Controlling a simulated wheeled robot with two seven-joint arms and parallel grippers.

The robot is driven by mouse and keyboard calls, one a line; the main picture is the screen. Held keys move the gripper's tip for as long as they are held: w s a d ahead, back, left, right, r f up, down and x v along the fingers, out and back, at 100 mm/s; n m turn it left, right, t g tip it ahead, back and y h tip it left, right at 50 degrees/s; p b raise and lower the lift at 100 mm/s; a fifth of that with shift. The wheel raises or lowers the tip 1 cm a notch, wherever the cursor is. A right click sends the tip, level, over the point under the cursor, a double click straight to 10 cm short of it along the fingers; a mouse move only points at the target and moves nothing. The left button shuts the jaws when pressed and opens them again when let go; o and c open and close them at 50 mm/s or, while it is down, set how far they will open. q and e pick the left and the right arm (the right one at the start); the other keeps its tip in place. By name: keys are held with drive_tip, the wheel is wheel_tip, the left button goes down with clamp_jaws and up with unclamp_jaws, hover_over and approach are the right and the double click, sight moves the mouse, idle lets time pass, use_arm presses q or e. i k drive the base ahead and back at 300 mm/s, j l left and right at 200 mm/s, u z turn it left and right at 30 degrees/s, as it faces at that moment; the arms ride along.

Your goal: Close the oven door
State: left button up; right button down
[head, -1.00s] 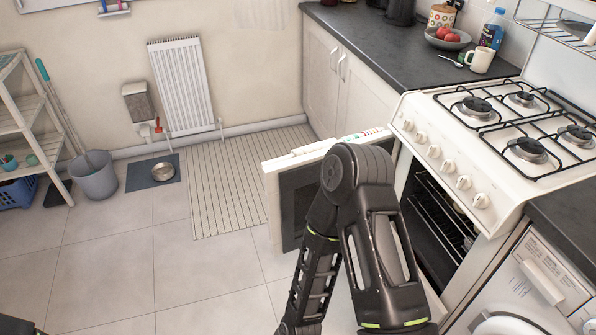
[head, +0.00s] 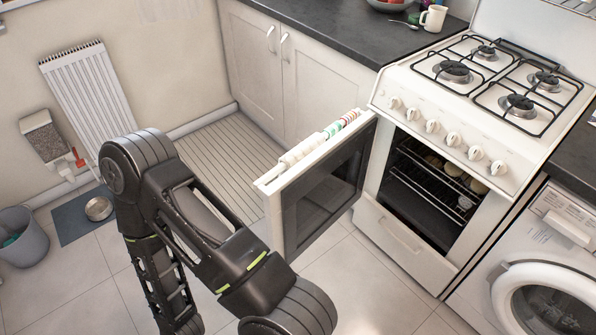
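The white oven door (head: 285,190) stands wide open, swung out from the left side of the white oven (head: 455,235). Its dark glass panel (head: 325,195) faces toward the oven side. The oven cavity (head: 420,190) is exposed, with wire racks and a few round brownish items inside. A cloth-like strip (head: 335,130) with green and red marks lies along the door's top edge. Neither gripper is visible.
A gas hob (head: 490,80) with knobs tops the oven. A washing machine (head: 545,280) stands at right. Cabinets (head: 300,75) under a dark counter stand behind the door. A grey bucket (head: 22,240) and a bowl (head: 98,208) on a mat are at left. Tiled floor before the oven is clear.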

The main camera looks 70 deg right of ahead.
sight(300, 205)
drive_tip(key=i+z, duration=0.75)
drive_tip(key=i+j+z, duration=0.25)
drive_tip(key=z, duration=0.15)
drive_tip(key=i+z, duration=0.2)
drive_tip(key=z, duration=0.25)
drive_tip(key=i+z, duration=0.2)
drive_tip(key=z, duration=0.3)
drive_tip(key=i+j+z, duration=0.15)
drive_tip(key=z, duration=0.3)
drive_tip(key=i+j+z, duration=0.2)
drive_tip(key=z, duration=0.25)
drive_tip(key=i+j+z, duration=0.15)
drive_tip(key=z, duration=0.3)
drive_tip(key=i+j+z, duration=0.1)
drive_tip(key=j+z, duration=0.25)
drive_tip(key=z, duration=0.15)
drive_tip(key=i+j+z, duration=0.1)
drive_tip(key=z, duration=0.15)
drive_tip(key=j+z, duration=0.3)
drive_tip(key=j, duration=0.55)
